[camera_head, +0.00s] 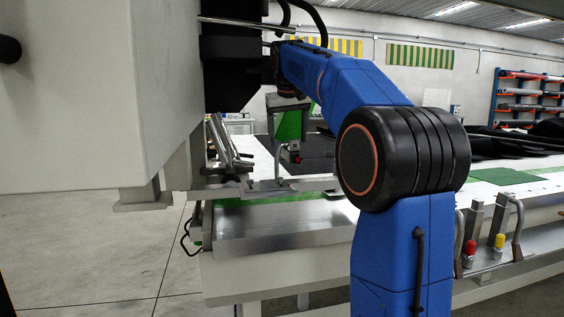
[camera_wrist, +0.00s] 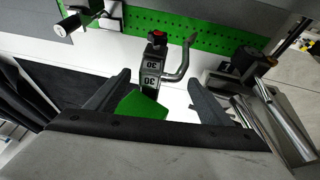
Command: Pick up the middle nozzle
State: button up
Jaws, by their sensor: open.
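What appears to be the middle nozzle (camera_wrist: 152,68) stands in the middle of the wrist view: a grey block marked 30, with a red knob and a curved metal pipe on its right. A green face (camera_wrist: 137,106) shows on its near side. My gripper (camera_wrist: 160,79) is open, with one finger on each side of this nozzle and visible gaps to both. In the head view my gripper (camera_head: 288,103) is above the green part (camera_head: 289,125), pointing down. Whether the fingers touch it is hidden there.
A similar fitting (camera_wrist: 64,27) is at upper left in the wrist view. A grey block (camera_wrist: 240,66) and metal rods (camera_wrist: 284,122) are at right. A green perforated strip (camera_wrist: 190,30) runs behind. In the head view a large white machine housing (camera_head: 90,100) stands close at left.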

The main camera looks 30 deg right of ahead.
jog(key=shift+f, duration=0.2)
jog(key=c, duration=1.1)
jog(key=shift+c, duration=0.2)
jog(key=shift+d+r, duration=0.1)
jog(key=shift+r, duration=5.9)
jog(key=shift+r, duration=0.1)
